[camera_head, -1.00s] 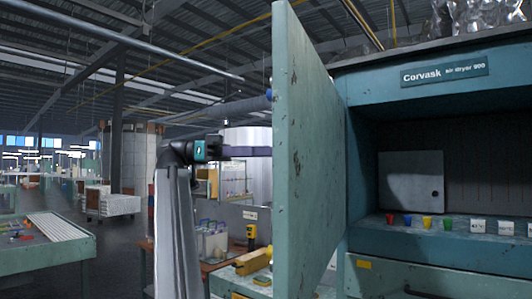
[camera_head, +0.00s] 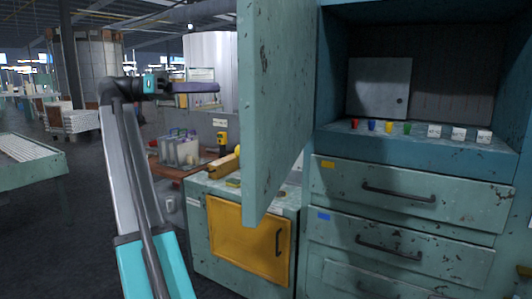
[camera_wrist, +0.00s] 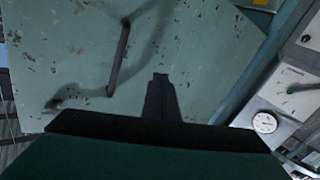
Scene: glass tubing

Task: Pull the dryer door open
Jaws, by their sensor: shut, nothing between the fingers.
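The dryer door (camera_head: 275,100) is a worn teal panel. It stands swung out from the dryer (camera_head: 335,60), its free edge toward the head camera, leaving the compartment exposed. In the wrist view the door's teal face (camera_wrist: 70,60) fills much of the picture, with a dark bar handle (camera_wrist: 120,58) left of my gripper. My gripper (camera_wrist: 162,80) is shut and empty, pointing at the door face and apart from the handle; I cannot tell if it touches the face.
Small coloured cups and white blocks stand on the dryer's shelf (camera_head: 425,145). Drawers (camera_head: 400,200) with dark handles are below. A low cabinet with a yellow door (camera_head: 250,238) stands under the open door. A green table (camera_head: 30,160) is at left, with open floor between.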

